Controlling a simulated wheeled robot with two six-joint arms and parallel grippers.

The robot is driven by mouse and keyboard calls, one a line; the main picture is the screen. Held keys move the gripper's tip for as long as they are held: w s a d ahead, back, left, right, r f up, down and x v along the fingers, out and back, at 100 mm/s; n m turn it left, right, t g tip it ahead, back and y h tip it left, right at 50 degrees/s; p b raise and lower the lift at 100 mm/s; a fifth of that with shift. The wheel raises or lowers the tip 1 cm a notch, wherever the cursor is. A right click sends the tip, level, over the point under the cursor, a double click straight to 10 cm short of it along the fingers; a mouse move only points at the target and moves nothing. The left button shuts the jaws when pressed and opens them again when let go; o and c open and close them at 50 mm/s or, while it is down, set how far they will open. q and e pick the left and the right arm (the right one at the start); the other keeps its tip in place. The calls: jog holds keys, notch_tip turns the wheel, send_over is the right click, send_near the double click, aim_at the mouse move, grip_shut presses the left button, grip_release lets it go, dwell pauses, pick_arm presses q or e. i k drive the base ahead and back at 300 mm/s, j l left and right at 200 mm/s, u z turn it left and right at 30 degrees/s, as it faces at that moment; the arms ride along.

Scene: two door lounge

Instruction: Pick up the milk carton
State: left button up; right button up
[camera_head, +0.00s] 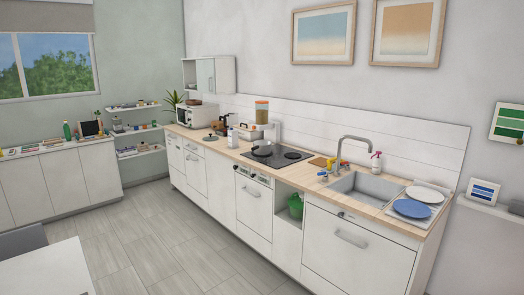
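A small white upright container (232,138) stands near the front edge of the wooden counter (215,145), left of the black hob. It may be the milk carton, but it is too small in the picture to be sure. It stands close to a white box-like appliance and a dark pan. Neither of my grippers is in view.
A sink (365,188), a blue plate (412,208) and a white plate (425,194) are to the right. A white table (45,272) and grey chair (22,239) stand at lower left. The floor (165,245) between is clear.

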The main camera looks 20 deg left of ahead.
aim_at(233, 133)
jog(key=u, duration=0.85)
jog(key=i+u, duration=0.2)
jog(key=u, duration=0.4)
jog(key=i+j, duration=0.1)
jog(key=i, duration=4.8)
jog(key=l+z, duration=0.1)
jog(key=z, duration=2.1)
